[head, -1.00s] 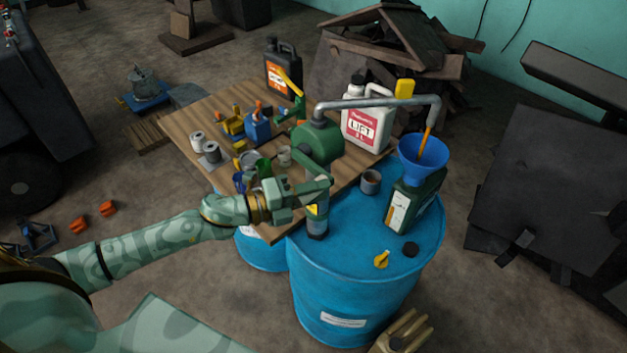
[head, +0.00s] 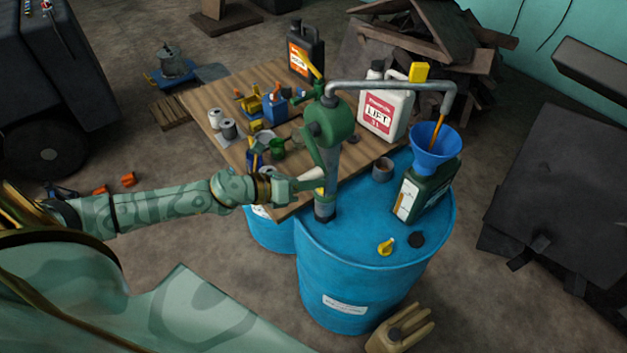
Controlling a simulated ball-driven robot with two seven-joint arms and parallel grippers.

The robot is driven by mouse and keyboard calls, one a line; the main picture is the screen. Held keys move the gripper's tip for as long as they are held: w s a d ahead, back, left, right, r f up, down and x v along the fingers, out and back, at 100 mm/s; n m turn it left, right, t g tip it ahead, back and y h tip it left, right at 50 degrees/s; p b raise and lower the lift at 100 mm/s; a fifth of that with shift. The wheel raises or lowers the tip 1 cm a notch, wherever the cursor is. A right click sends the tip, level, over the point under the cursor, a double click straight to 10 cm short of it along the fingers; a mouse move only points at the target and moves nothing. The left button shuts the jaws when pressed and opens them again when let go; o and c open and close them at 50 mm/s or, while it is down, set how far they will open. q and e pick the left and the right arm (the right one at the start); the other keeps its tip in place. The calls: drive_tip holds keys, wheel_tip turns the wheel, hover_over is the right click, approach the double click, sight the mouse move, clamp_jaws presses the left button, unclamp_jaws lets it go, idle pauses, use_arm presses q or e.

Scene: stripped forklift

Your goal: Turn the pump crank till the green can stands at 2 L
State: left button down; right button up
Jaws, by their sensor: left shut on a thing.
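The green pump (head: 331,122) stands upright on the blue drum, its grey spout pipe (head: 390,87) reaching right. My left gripper (head: 318,184) is shut on the handle of the pump crank (head: 319,150), below and slightly left of the pump's round housing. The gripper hides much of the handle. An orange-yellow stream (head: 437,131) runs from the spout into the blue funnel (head: 432,150). The funnel sits in the top of the green can (head: 428,193), which has a white strip on its side. The level in it is too small to read. My right gripper is not in view.
The blue drum (head: 370,270) carries a brown cup (head: 382,169), a yellow cap (head: 386,246) and a dark cap (head: 416,240).

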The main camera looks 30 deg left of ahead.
use_arm(q)
drive_tip(key=shift+w+a+f+m+y, duration=0.1)
drive_tip(key=shift+a+f+m+y, duration=0.2)
drive_tip(key=shift+f+m, duration=0.1)
idle(0.3)
drive_tip(key=c, duration=1.1)
unclamp_jaws()
drive_tip(key=shift+a, duration=0.1)
drive_tip(key=b+v, duration=0.2)
drive_tip(key=v, duration=1.4)
drive_tip(key=shift+b, duration=0.35)
